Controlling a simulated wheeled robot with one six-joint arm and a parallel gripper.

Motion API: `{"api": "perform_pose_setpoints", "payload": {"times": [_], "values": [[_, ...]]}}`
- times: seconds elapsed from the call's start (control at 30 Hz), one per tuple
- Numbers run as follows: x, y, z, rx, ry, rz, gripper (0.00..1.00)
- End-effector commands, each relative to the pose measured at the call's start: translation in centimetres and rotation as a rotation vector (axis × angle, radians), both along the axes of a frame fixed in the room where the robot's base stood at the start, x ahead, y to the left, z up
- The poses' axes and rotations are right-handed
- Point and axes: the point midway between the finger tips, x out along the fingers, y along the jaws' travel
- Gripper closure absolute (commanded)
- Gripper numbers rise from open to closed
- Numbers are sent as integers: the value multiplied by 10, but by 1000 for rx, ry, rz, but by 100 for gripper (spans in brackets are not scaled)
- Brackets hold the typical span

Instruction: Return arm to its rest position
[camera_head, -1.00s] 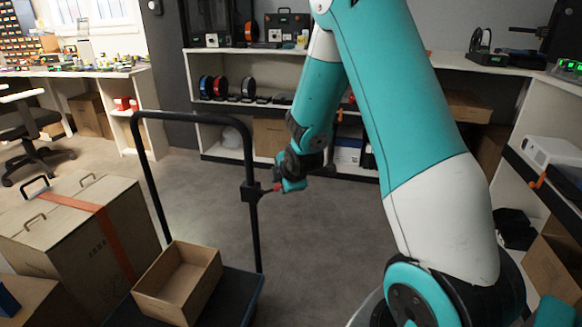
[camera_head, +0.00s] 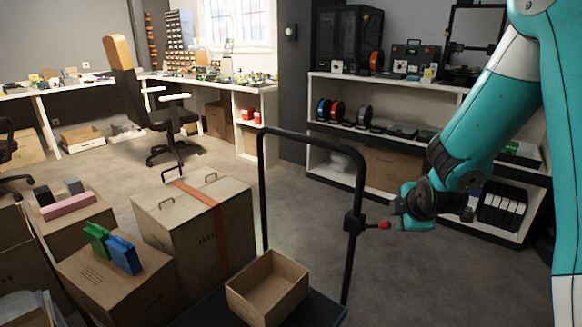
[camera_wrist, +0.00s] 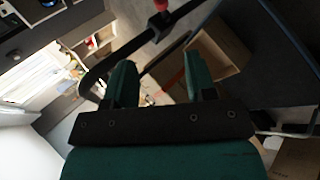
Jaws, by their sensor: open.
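My teal arm reaches in from the right of the head view and bends down. My gripper (camera_head: 393,217) is beside the cart's black push handle (camera_head: 262,190), close to a red-tipped bracket (camera_head: 357,222) on the handle's right post. Whether it touches the red tip is unclear. In the wrist view my gripper (camera_wrist: 160,75) has its two green fingers apart with nothing held between them. The red tip (camera_wrist: 161,4) shows at the top edge there, ahead of the fingers.
An open, empty carton (camera_head: 268,290) stands on the cart deck. A strapped carton (camera_head: 195,225) and a carton with green and blue items (camera_head: 118,285) stand left. A white shelf unit (camera_head: 400,85) lies behind my gripper. Grey floor is clear in between.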

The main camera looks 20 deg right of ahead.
Motion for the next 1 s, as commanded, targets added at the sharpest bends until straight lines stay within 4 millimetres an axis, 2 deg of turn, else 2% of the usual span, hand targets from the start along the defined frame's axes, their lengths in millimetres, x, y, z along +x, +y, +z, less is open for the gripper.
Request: {"api": "perform_pose_setpoints", "payload": {"times": [0.07,0.17,0.27,0.3,0.37,0.4,0.5,0.6,0.7,0.83,0.9,1.0], "values": [[0,3,1,10,-1,-2,49],[-1,24,9,95,3,-18,49],[-9,74,25,288,33,-60,49],[-18,100,33,386,65,-83,49],[-36,140,47,527,130,-120,49],[-50,166,56,609,184,-148,49],[-92,213,74,750,326,-215,49],[-133,245,90,821,462,-279,49],[-175,266,103,845,583,-342,49],[-231,280,119,821,722,-423,49],[-228,278,146,823,723,-438,49],[-228,278,170,823,723,-438,49]]}}
